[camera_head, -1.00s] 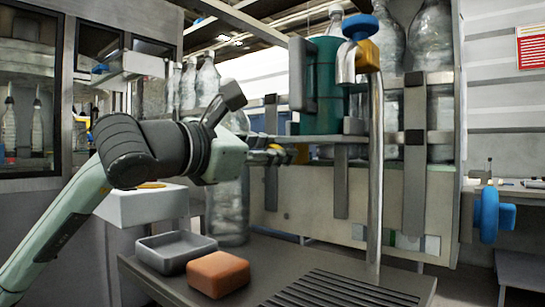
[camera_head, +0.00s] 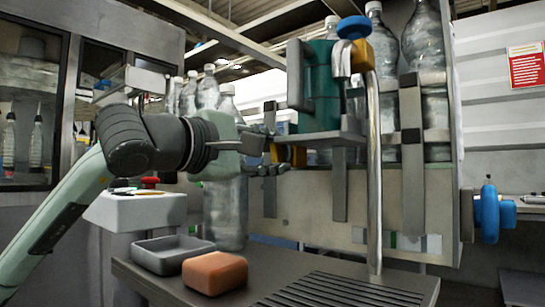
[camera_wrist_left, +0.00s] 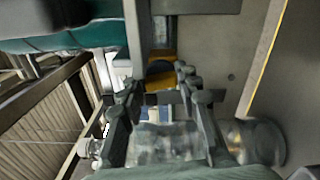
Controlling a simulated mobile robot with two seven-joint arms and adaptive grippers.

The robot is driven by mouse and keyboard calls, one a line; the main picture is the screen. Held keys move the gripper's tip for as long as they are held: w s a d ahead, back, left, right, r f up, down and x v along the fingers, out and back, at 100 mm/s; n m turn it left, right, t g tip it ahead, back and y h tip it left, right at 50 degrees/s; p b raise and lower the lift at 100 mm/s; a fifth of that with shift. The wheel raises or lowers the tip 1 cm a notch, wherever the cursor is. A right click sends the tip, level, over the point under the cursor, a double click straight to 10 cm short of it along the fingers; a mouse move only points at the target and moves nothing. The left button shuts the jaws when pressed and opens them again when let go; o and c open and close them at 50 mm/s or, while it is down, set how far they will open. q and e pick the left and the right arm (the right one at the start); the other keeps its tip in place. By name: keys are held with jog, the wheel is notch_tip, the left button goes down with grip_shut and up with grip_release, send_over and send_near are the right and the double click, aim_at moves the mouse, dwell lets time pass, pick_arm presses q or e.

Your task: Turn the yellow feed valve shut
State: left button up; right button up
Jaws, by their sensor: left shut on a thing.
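The yellow feed valve (camera_head: 298,156) shows as small yellow parts under the shelf edge below the teal jug, partly hidden by my left gripper (camera_head: 274,155). My left gripper reaches it from the left, with one finger above the other. In the left wrist view the yellow valve (camera_wrist_left: 161,84) sits between the fingertips of the gripper (camera_wrist_left: 160,94), which is shut on it. How far the valve is turned cannot be told. My right gripper is not in view.
The teal jug (camera_head: 322,85) stands on the shelf above. A steel tap pipe (camera_head: 374,180) with a blue knob (camera_head: 357,27) rises to the right. A clear bottle (camera_head: 226,205) stands below my wrist. A grey tray (camera_head: 172,254) and an orange block (camera_head: 214,272) lie on the counter.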

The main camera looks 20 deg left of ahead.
pick_arm(q)
jog(key=shift+f+m, duration=0.1)
jog(key=shift+m, duration=0.9)
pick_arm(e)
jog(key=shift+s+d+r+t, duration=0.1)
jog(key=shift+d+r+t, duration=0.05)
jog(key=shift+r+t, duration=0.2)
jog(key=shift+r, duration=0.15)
pick_arm(q)
jog(key=o, duration=1.2)
jog(key=shift+c, duration=0.2)
jog(key=shift+s, duration=0.1)
jog(key=v, duration=1.1)
jog(key=shift+s+a, duration=0.15)
jog(key=shift+s, duration=0.25)
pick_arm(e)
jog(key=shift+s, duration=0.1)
